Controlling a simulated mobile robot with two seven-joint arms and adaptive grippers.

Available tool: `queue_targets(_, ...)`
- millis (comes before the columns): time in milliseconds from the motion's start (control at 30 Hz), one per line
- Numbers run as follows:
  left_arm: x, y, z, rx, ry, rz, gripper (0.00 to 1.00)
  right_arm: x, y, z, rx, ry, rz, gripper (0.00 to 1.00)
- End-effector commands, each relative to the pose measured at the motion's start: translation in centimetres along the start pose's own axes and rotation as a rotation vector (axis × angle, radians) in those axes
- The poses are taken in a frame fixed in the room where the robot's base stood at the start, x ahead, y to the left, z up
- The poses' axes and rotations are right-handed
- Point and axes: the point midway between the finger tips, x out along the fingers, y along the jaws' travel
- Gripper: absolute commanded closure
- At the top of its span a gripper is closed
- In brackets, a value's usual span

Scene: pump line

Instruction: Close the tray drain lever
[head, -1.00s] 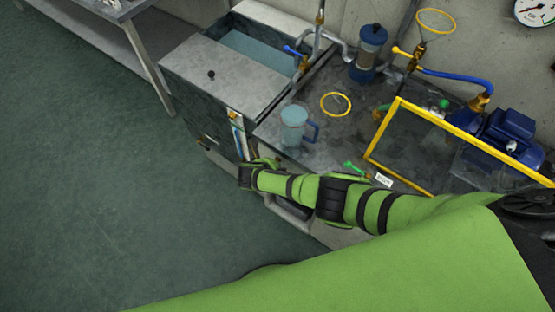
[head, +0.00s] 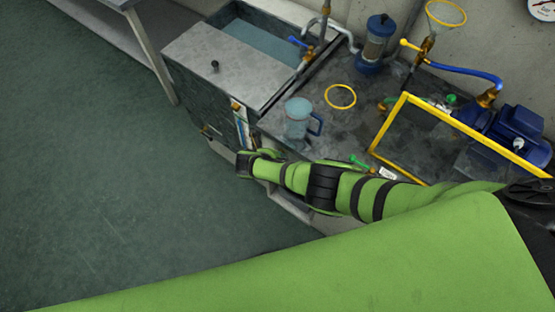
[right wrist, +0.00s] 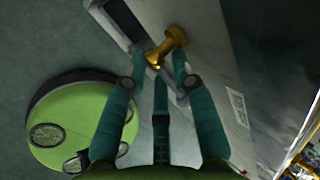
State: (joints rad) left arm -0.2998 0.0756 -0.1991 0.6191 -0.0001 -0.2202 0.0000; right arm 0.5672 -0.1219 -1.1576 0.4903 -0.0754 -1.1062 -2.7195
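A brass fitting with a round knob-like end (right wrist: 167,45) shows in the right wrist view, on a pale panel. I cannot tell whether it is the tray drain lever. My right gripper (right wrist: 160,62) has its teal fingers spread around the near side of this fitting; contact is not clear. In the head view my right gripper (head: 248,163) is low at the bench's front edge, beside the tank's front corner. A green lever (head: 360,162) lies at the bench edge beyond my right forearm, next to a small white label. My left gripper is out of view.
A clear jug (head: 297,122) stands on the bench close to my right forearm. A yellow frame (head: 402,100) stands right of it, before a blue pump (head: 513,128). The open tank (head: 190,58) is at the upper left. Green floor on the left is clear.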

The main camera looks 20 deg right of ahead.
Motion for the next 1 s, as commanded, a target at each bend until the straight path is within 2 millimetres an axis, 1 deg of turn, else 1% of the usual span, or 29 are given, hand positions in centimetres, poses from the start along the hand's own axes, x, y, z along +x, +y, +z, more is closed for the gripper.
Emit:
queue_targets(267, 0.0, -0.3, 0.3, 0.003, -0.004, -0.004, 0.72, -0.3, 0.1, 0.2, 0.001, -0.006, 0.002, 0.73)
queue_targets(467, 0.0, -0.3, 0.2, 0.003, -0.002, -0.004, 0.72, -1.5, 0.1, 0.3, 0.001, -0.008, 0.003, 0.73)
queue_targets(633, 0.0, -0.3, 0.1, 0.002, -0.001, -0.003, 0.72, -3.2, 0.1, 0.1, 0.0, -0.006, 0.003, 0.73)
queue_targets(1000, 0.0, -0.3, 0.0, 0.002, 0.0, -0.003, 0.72, -9.1, 0.0, 0.1, 0.0, -0.006, 0.002, 0.73)
